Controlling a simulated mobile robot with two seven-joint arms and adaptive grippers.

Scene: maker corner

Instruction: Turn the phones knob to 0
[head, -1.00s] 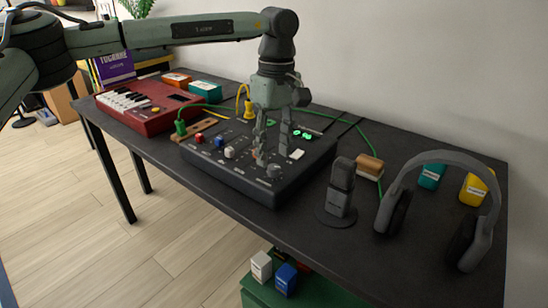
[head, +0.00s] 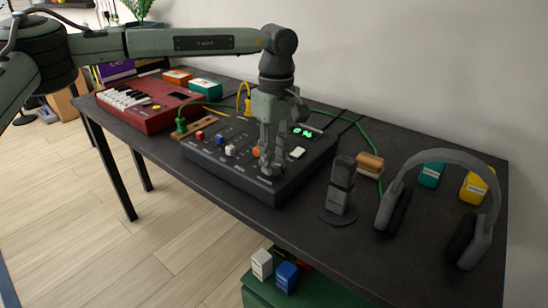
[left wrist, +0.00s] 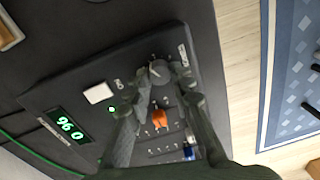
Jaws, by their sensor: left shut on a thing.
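The black mixer (head: 222,172) sits on the table with sliders, an orange knob (left wrist: 158,117) and a dark round knob with a pale pointer line (left wrist: 159,73), seemingly the phones knob. My left gripper (head: 271,168) points down at the mixer's near right corner. Its fingers stand on either side of the dark knob and are shut on it; in the head view they mostly hide it. In the left wrist view the fingertips (left wrist: 158,79) flank the knob. A green display (left wrist: 64,129) shows digits that look like 96 and 0. My right gripper is not in view.
A microphone (head: 340,185) stands just right of the mixer, with headphones (head: 485,225) farther right. A red keyboard (head: 150,112) is on the left. Green cables run behind the mixer. The table's front edge lies close to the mixer.

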